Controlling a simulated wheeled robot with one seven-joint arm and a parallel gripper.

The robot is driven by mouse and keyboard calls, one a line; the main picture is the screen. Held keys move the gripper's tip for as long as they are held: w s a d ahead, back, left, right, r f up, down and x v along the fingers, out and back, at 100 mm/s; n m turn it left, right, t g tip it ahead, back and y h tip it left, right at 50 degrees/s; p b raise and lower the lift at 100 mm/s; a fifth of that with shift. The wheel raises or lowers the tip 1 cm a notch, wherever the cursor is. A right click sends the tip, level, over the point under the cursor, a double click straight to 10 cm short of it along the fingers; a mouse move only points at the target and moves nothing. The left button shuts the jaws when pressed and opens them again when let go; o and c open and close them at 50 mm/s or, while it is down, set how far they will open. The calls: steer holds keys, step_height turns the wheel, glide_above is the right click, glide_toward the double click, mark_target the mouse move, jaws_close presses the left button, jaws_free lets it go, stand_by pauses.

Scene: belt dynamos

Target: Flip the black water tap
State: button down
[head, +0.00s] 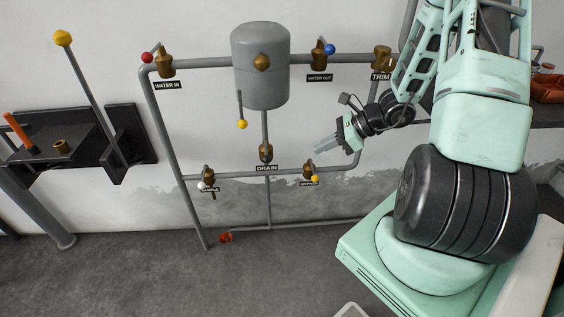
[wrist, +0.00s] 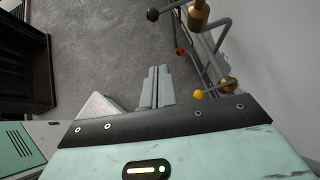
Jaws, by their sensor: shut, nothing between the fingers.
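The black water tap appears to be the brass valve (head: 265,152) above the DRAIN label, on the vertical pipe below the grey tank. In the wrist view a brass valve (wrist: 198,15) carries a lever ending in a black ball (wrist: 152,14), near the top edge; the lever points out from the wall. The ball is hard to make out in the head view. My gripper (head: 318,146) is shut and empty, to the right of the DRAIN valve and apart from it, pointing left. Its closed fingers (wrist: 158,74) show in the wrist view.
The yellow-ball tap (head: 314,179) is just below my gripper, on the lower pipe. The red-ball (head: 146,58), blue-ball (head: 329,49) and white-ball (head: 202,187) taps sit on the same rack. The grey tank (head: 258,85) is up left. Floor in front is open.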

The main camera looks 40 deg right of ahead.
mark_target(266, 149)
steer(key=w+a+f+b, duration=0.1)
steer(key=w+a+f, duration=0.4)
steer(key=w+a, duration=0.2)
steer(key=shift+w+a, duration=0.4)
steer(key=shift+a, duration=0.05)
